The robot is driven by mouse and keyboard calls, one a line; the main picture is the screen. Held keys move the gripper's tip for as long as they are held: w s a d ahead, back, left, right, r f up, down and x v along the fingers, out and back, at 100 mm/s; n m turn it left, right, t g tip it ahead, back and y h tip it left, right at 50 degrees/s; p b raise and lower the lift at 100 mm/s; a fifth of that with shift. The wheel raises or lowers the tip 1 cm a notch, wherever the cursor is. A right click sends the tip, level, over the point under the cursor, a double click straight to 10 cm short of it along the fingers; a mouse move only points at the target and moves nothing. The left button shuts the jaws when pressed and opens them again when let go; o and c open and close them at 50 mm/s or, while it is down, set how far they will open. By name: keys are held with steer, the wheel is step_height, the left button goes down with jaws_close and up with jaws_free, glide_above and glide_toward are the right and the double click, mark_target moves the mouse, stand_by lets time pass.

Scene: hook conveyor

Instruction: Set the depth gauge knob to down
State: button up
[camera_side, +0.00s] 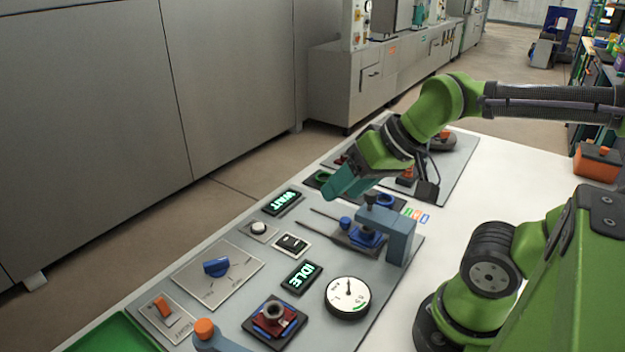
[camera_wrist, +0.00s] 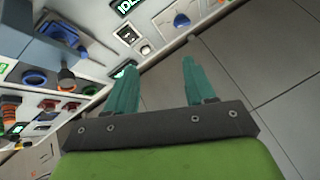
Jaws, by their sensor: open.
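A blue rotary knob (camera_side: 216,267) sits on a light plate with printed markings on the grey panel; the markings are too small to read. It also shows at the top of the wrist view (camera_wrist: 181,20). A round white dial gauge (camera_side: 348,296) with a dark needle lies to the right of it on the panel. I cannot tell for certain which knob is the depth gauge knob. My gripper (camera_side: 345,184) is above the panel's far part, away from the blue rotary knob. In the wrist view its two teal fingers (camera_wrist: 159,64) are apart with nothing between them.
A blue-grey bracket fixture (camera_side: 398,232) stands below and right of my gripper. WAIT (camera_side: 282,202) and IDLE (camera_side: 302,277) displays, an orange switch (camera_side: 163,306) and an orange-topped post (camera_side: 204,328) are also on the panel. A green tray (camera_side: 110,336) is at the bottom left.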

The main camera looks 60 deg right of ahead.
steer(key=shift+o, duration=0.4)
step_height(320, 180, up, 6)
steer(key=f+m+g+h, duration=0.1)
steer(key=m+g+h, duration=0.1)
steer(key=m+g, duration=0.7)
glide_above(371, 191)
steer(key=m+t, duration=0.2)
step_height(371, 191, down, 16)
steer(key=shift+r, duration=0.2)
jaws_close()
